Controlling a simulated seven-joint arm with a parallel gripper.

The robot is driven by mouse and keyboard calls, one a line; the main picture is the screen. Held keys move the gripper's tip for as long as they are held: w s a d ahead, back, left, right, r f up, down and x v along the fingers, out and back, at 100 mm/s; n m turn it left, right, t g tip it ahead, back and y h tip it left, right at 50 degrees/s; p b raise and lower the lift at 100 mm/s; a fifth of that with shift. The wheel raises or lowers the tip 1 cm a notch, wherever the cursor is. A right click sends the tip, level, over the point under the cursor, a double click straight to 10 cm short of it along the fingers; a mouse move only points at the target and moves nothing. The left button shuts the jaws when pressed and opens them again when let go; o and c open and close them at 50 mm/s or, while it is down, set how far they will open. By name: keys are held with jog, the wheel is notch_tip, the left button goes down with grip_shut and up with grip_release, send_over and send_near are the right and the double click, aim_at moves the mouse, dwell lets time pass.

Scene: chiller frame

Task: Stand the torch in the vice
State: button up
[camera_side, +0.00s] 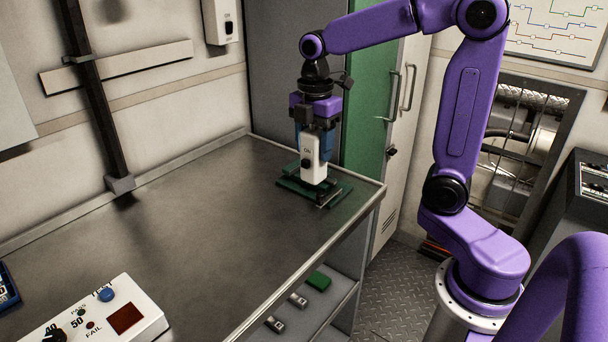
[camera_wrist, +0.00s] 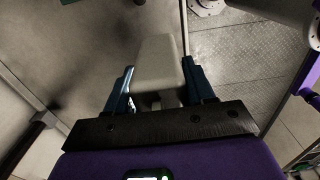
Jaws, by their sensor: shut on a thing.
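The torch (camera_side: 314,160) is a pale, upright block marked ON, at the right end of the bench in the side view. My gripper (camera_side: 322,148) points down with its blue fingers shut on it. In the wrist view the torch (camera_wrist: 157,58) lies between the two blue fingers of my gripper (camera_wrist: 157,82). The green vice (camera_side: 337,192) lies on the bench right under the torch. The torch's lower end is at the vice; I cannot tell whether it sits between the vice jaws or just above or in front of them.
The metal bench (camera_side: 190,215) is mostly clear. A white test box (camera_side: 110,312) with a blue button stands at the front left. A shelf (camera_side: 330,305) below the bench holds several small items. A green panel and pale cabinet (camera_side: 405,130) stand behind the bench's right end.

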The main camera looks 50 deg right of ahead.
jog(key=d+r, duration=0.2)
jog(key=d, duration=0.9)
jog(key=shift+w+d+f, duration=0.7)
jog(key=shift+w+f, duration=1.45)
jog(key=shift+w, duration=0.1)
jog(key=shift+w+d+f, duration=0.65)
jog(key=shift+w+f, duration=1.55)
jog(key=shift+w+d+f, duration=0.7)
jog(key=shift+w+f, duration=1.45)
jog(key=shift+w, duration=0.1)
jog(key=shift+f, duration=0.1)
jog(key=o, duration=1.3)
jog(key=shift+f, duration=0.1)
